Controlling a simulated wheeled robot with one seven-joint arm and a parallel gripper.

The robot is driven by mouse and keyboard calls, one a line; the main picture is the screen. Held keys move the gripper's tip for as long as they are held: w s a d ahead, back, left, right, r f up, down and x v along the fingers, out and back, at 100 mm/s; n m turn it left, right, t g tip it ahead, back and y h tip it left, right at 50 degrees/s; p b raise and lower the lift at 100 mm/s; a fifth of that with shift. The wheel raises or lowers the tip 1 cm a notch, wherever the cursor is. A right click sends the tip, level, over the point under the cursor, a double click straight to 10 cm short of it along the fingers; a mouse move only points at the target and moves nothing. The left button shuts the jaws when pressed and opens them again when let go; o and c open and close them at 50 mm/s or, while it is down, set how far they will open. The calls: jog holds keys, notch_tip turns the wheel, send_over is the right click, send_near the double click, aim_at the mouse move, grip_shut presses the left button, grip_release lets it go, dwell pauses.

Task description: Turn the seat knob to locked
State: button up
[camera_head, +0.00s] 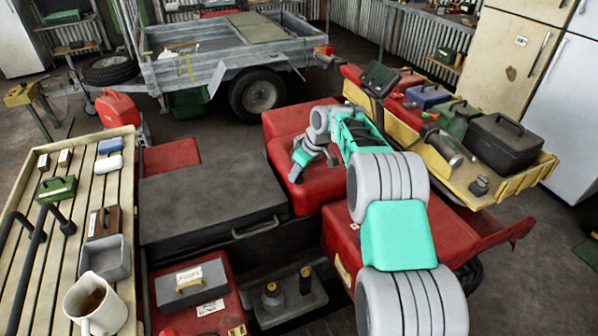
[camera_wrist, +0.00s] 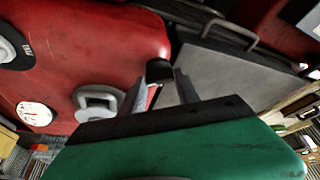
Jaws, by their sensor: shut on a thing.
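The seat knob (camera_wrist: 160,73) is a small dark knob in the wrist view, at the edge between the red bodywork and the dark grey seat (camera_wrist: 240,82). My gripper (camera_wrist: 164,80) is shut on it, one finger on each side. The fingers cover part of the knob, and I cannot read its turned position or any locked mark. In the head view the flat dark seat (camera_head: 200,196) lies on the red quad. My gripper (camera_head: 297,172) is at the seat's far right end, by the red body (camera_head: 318,182); the knob itself is hidden there.
A grey loop (camera_wrist: 98,101) and a white dial (camera_wrist: 38,116) are on the red bodywork near my gripper. A handle (camera_head: 256,229) sticks out from the seat's side. A slatted bench (camera_head: 40,262) stands left, a loaded yellow rack (camera_head: 500,183) right, a trailer (camera_head: 205,70) behind.

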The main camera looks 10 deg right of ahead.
grip_shut()
jog(key=shift+b, duration=0.3)
jog(key=m+b, duration=0.2)
jog(key=shift+a+f+m+t+h, duration=0.1)
jog(key=shift+f+m+t+h, duration=0.05)
jog(key=shift+m+t+h, duration=0.15)
jog(key=shift+m+h+b, duration=0.6)
jog(key=shift+m+b, duration=0.5)
jog(key=shift+m, duration=0.5)
jog(key=shift+r+t, duration=0.2)
jog(key=shift+t, duration=0.1)
jog(key=o, duration=1.1)
grip_release()
jog(key=shift+o, duration=0.2)
